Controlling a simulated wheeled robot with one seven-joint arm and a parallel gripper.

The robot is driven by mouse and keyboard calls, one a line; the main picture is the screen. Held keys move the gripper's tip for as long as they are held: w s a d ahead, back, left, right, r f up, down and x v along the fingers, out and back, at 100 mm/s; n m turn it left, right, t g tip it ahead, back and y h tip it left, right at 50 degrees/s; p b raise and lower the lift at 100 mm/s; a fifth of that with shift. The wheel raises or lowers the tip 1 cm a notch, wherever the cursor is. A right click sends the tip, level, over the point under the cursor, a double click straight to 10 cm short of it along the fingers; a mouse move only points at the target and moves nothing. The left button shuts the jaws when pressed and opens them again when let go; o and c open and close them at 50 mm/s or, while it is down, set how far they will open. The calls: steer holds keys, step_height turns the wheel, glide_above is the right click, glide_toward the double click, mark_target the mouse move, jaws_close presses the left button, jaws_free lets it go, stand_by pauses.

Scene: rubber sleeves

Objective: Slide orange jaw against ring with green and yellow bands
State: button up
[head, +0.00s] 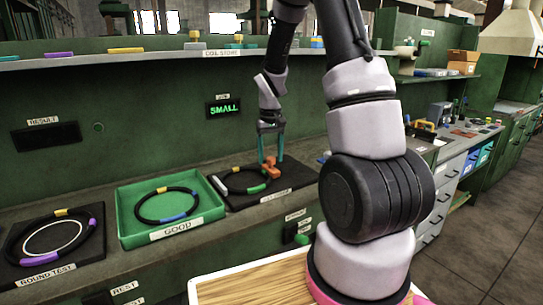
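The ring with green and yellow bands (228,189) lies on a black plate (290,181) at the middle of the bench, right of the green tray. Its green band faces the near side and a yellow band shows at the back. The orange jaw (273,172) stands at the ring's right side; whether it touches the ring I cannot tell. My gripper (271,161) points down over the jaw, its teal fingers apart on either side of the jaw's top. The view is too small to tell whether they press on it.
A green tray labelled GOOD (127,215) holds a ring with yellow and blue bands. A black ROUND TEST plate (88,262) with another ring is at far left. A display (223,109) reads SMALL. A shelf runs above.

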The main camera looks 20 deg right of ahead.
mark_target(271, 159)
steer(key=shift+r, duration=0.1)
step_height(271, 159, up, 11)
steer(key=shift+f, duration=0.2)
stand_by(0.4)
steer(key=s+a+r+m+t+y, duration=0.1)
steer(key=s+a+r+t, duration=0.1)
steer(key=s+r, duration=0.6)
steer(key=s+a+r+m+t+y, duration=0.1)
steer(key=s+r+t, duration=0.4)
steer(key=s, duration=0.9)
step_height(271, 159, up, 4)
steer(key=shift+s+a+f+m, duration=0.2)
steer(key=shift+a+m, duration=0.5)
steer(key=shift+a, duration=0.55)
